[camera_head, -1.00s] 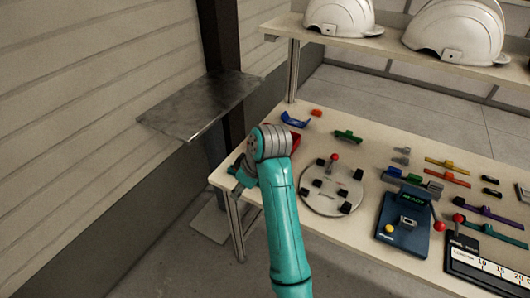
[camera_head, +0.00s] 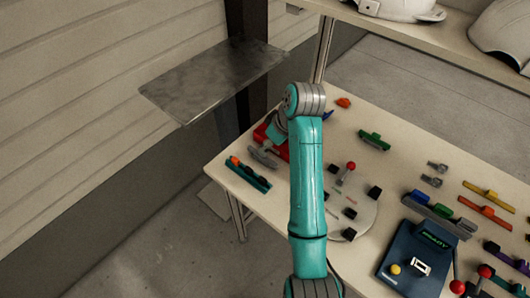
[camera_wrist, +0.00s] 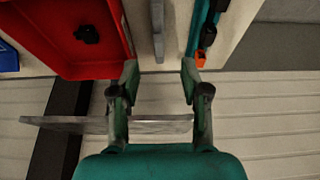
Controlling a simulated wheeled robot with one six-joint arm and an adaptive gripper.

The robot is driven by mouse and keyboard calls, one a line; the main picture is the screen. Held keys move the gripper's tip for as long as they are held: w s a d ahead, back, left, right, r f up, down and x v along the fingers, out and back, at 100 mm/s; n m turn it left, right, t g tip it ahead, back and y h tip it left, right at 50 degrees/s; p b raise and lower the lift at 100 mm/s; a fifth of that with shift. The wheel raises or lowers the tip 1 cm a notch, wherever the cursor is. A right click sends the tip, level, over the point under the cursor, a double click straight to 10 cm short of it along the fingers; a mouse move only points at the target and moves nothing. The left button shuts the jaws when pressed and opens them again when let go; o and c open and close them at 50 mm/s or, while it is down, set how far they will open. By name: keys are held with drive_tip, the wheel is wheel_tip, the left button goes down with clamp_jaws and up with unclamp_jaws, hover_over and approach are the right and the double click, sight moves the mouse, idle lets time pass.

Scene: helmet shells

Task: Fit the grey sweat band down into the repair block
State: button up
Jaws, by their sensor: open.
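A grey strip (camera_head: 262,157), which looks like the grey sweat band, lies on the table between the red tray and a teal block. It also shows in the wrist view (camera_wrist: 158,30), ahead of my gripper (camera_wrist: 160,78). My gripper is open and empty, its fingers on either side of the strip's line but short of it. The teal block (camera_head: 249,175) has dark lugs and an orange end piece; it also shows in the wrist view (camera_wrist: 195,27). I cannot tell for certain which fixture is the repair block. My arm hides part of the table.
The red tray (camera_head: 270,132) is close beside the strip. A round plate (camera_head: 362,218) with black blocks and a red-knobbed lever is right of my arm. A blue READY fixture (camera_head: 407,262) stands further right. A metal shelf (camera_head: 205,80) juts from the wall at left.

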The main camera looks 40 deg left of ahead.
sight(253, 151)
drive_tip(key=shift+x, duration=4)
clamp_jaws()
